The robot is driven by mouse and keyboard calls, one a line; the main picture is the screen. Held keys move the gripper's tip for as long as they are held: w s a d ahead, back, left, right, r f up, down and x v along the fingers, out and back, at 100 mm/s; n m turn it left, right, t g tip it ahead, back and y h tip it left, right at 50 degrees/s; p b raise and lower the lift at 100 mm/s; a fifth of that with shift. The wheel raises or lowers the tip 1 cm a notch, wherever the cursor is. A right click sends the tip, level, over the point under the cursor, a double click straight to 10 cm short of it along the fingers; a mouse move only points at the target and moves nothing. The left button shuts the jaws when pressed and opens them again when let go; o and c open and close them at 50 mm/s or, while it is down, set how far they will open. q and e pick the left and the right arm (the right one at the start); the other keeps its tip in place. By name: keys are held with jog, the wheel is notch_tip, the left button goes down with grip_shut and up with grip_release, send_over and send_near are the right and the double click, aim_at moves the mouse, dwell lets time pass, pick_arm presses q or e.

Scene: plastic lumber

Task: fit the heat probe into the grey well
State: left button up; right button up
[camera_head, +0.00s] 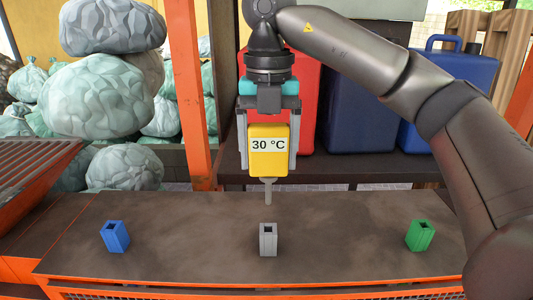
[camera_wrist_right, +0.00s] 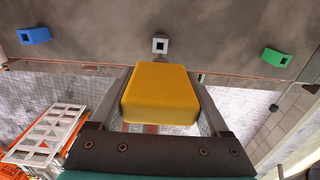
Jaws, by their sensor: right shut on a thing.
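The heat probe (camera_head: 267,160) is a yellow block with a "30 °C" display and a thin grey rod pointing straight down. My right gripper (camera_head: 268,150) is shut on its yellow body and holds it upright. The grey well (camera_head: 268,239) stands on the brown bench, with a dark square opening in its top. In the head view the rod's tip is above the well's opening, with a gap between them. In the wrist view the yellow body (camera_wrist_right: 161,94) fills the space between the fingers and hides the rod; the grey well (camera_wrist_right: 160,45) shows beyond it. My left gripper is out of view.
A blue well (camera_head: 115,236) stands on the left of the bench (camera_head: 190,225) and a green well (camera_head: 420,235) on the right. The bench between the wells is clear. An orange post (camera_head: 190,90) and red and blue canisters (camera_head: 360,100) stand behind.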

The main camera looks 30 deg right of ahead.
aim_at(269, 124)
jog(key=shift+f, duration=0.15)
jog(key=shift+f+b, duration=1.8)
jog(key=shift+f, duration=0.35)
jog(key=shift+f+b, duration=2.7)
jog(key=shift+f, duration=0.75)
jog(key=shift+f, duration=0.1)
jog(key=o, duration=1.3)
jog(key=shift+c, duration=0.2)
notch_tip(269, 124, up, 15)
jog(key=p, duration=0.5)
